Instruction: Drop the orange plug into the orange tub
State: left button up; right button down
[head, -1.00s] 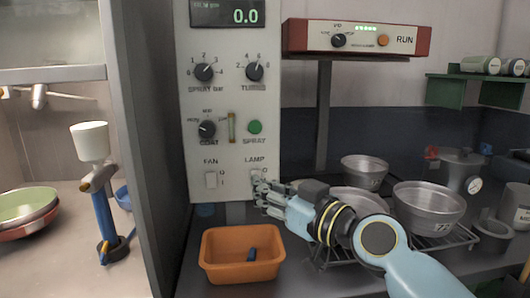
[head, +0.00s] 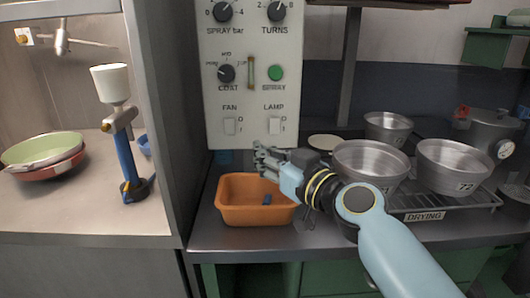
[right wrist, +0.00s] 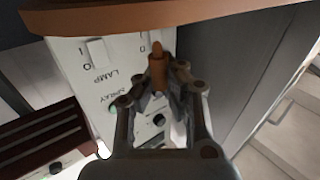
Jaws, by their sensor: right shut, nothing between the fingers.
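The orange tub (head: 234,213) stands on the dark bench below the control panel. An orange band (right wrist: 180,17), seemingly the tub, crosses the top there. My left gripper is out of view.
The control panel (head: 248,95) rises close behind the tub. Metal bowls (head: 370,160) stand on a drying rack (head: 440,203) at right, near my forearm. A dark partition (head: 175,150) closes off the left side. Beyond it are a spray gun (head: 122,150) and green bowl (head: 42,149).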

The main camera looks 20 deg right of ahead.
jog(key=c, duration=1.4)
grip_release()
jog(key=shift+s, duration=0.1)
jog(key=v, duration=1.1)
jog(key=shift+s+d, duration=0.2)
jog(key=shift+s, duration=0.15)
